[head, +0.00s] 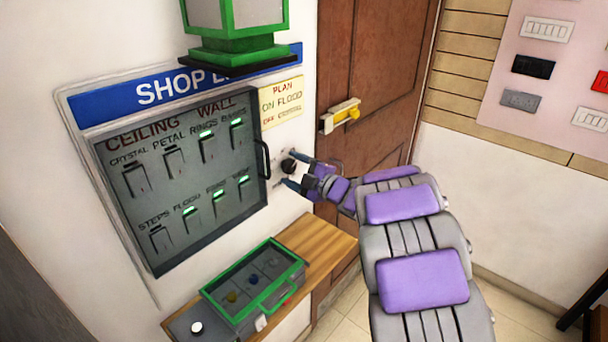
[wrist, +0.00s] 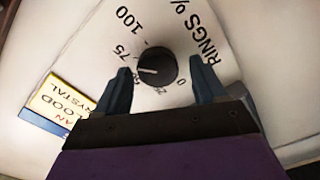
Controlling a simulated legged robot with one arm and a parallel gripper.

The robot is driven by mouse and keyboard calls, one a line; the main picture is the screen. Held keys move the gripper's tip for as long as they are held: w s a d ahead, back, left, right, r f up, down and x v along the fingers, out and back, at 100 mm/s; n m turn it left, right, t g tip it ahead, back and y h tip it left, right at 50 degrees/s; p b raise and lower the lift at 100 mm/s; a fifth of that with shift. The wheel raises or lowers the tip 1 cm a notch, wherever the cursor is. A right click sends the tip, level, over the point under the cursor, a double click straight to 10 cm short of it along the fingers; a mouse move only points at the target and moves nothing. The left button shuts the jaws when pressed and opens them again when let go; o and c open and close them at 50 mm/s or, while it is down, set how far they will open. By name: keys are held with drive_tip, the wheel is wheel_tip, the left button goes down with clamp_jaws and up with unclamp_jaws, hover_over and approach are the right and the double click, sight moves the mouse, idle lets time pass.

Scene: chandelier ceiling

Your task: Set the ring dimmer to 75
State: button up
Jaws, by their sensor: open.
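The ring dimmer is a round black knob (wrist: 156,66) on a white panel marked "RINGS %". It also shows in the head view (head: 289,166), right of the grey switch board. Its scale runs from 0 at lower right round to 100 at upper left. A short white line on the knob points left and slightly down, below the 75 mark, near a number that looks like 50, partly hidden by a finger. My gripper (wrist: 161,68) is open, with one finger on each side of the knob. Whether the fingers touch it, I cannot tell.
The switch board (head: 185,180), with several switches and a black handle, is left of the dimmer. A green-framed case (head: 285,292) sits on a wooden ledge below. A green lantern (head: 235,45) hangs above. A brown door (head: 365,75) with a yellow latch (head: 340,115) is to the right.

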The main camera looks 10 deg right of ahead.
drive_tip(key=p+v, duration=0.3)
drive_tip(key=v, duration=1.4)
drive_tip(key=shift+d, duration=0.1)
drive_tip(key=s+d+r+m+g+h, duration=0.2)
drive_tip(key=d+r+m+h, duration=0.2)
drive_tip(key=d+m+h, duration=0.95)
drive_tip(key=s+a+f+m+g+y, duration=0.1)
drive_tip(key=s+a+g, duration=0.3)
drive_tip(key=s+a, duration=0.4)
drive_tip(key=s+a+f+m+g+y, duration=0.1)
drive_tip(key=s+a+f+m+g, duration=0.2)
drive_tip(key=s+a, duration=0.5)
drive_tip(key=s+a+f+m+g+y, duration=0.1)
drive_tip(key=s+a+f+g, duration=0.3)
drive_tip(key=s, duration=1.6)
drive_tip(key=a+m+g, duration=0.1)
drive_tip(key=a+g, duration=0.2)
drive_tip(key=shift+a, duration=0.4)
